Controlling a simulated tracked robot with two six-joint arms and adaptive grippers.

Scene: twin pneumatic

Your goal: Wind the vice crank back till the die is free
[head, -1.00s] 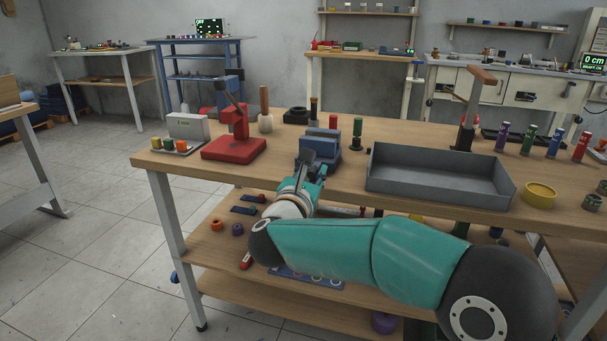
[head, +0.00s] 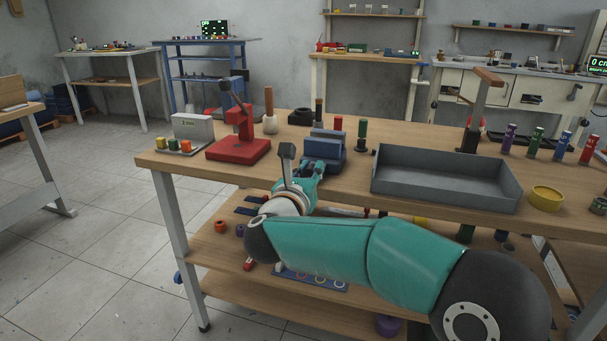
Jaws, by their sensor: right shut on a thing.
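The blue vice (head: 322,148) stands near the front edge of the workbench, left of the grey tray. My right arm comes in from the lower right, and its gripper (head: 288,154) is just in front and to the left of the vice. A dark, block-ended part stands upright there. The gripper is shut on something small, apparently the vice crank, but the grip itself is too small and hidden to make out. I cannot pick out the die; the vice jaws show only as blue blocks. My left gripper is not in view.
An open grey tray (head: 446,180) lies to the right, then a yellow bowl (head: 546,198). A red cylinder (head: 338,123) and green-topped post (head: 362,134) stand behind the vice.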

